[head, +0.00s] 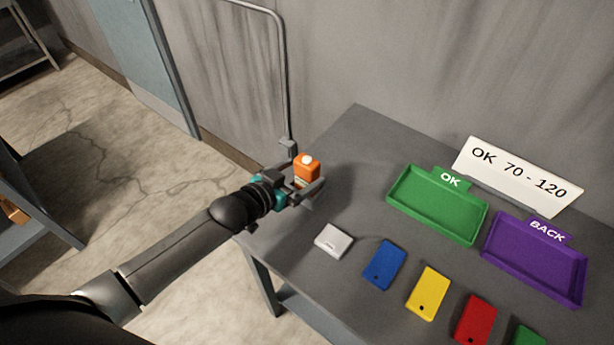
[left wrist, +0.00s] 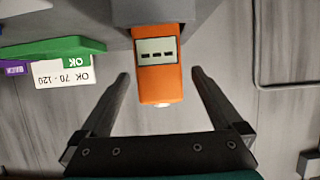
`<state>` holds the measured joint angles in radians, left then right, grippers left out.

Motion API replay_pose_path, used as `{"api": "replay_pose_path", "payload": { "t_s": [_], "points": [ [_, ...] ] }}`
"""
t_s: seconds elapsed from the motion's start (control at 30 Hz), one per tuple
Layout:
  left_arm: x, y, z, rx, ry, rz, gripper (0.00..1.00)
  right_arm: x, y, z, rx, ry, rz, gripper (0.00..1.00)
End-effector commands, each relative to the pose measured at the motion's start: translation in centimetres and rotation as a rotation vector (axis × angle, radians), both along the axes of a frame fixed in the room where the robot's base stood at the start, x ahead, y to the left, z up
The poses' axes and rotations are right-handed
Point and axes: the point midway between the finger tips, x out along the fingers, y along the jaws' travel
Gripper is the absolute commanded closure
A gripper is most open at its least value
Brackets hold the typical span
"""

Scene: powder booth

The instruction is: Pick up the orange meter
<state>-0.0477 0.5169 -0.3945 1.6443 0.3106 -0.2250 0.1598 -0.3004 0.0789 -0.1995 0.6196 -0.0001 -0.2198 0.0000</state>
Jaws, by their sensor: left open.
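The orange meter (head: 307,168) stands near the left back edge of the grey table, with a pale round knob on its top. In the left wrist view the meter (left wrist: 158,82) shows a grey display with three dashes. My left gripper (head: 306,187) is at the meter, with its fingers spread to either side of it. In the left wrist view the open left gripper (left wrist: 158,77) has a visible gap between each finger and the meter. My right gripper is in neither view.
On the grey table (head: 350,150) are a green OK tray (head: 430,212), a purple BACK tray (head: 530,265) and a sign (head: 515,175) reading OK 70 - 120. A white block (head: 333,241) and several coloured plates, one blue (head: 384,265), line the front. A wall pipe (head: 284,80) runs behind the meter.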

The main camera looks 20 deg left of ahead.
Motion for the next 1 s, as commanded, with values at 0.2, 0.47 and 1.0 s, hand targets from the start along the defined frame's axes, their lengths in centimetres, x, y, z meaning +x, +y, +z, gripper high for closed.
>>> {"api": "replay_pose_path", "payload": {
  "t_s": [0.2,0.47,1.0],
  "points": [
    [0.9,-0.3,-0.4,0.001,0.000,0.001,0.00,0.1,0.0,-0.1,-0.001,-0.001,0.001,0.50],
    [3.3,-1.3,-1.6,0.000,-0.001,0.000,0.00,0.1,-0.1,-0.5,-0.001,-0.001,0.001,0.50],
    [5.1,-1.9,-2.4,0.000,0.000,0.000,0.03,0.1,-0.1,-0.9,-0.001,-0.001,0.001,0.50]
  ]
}}
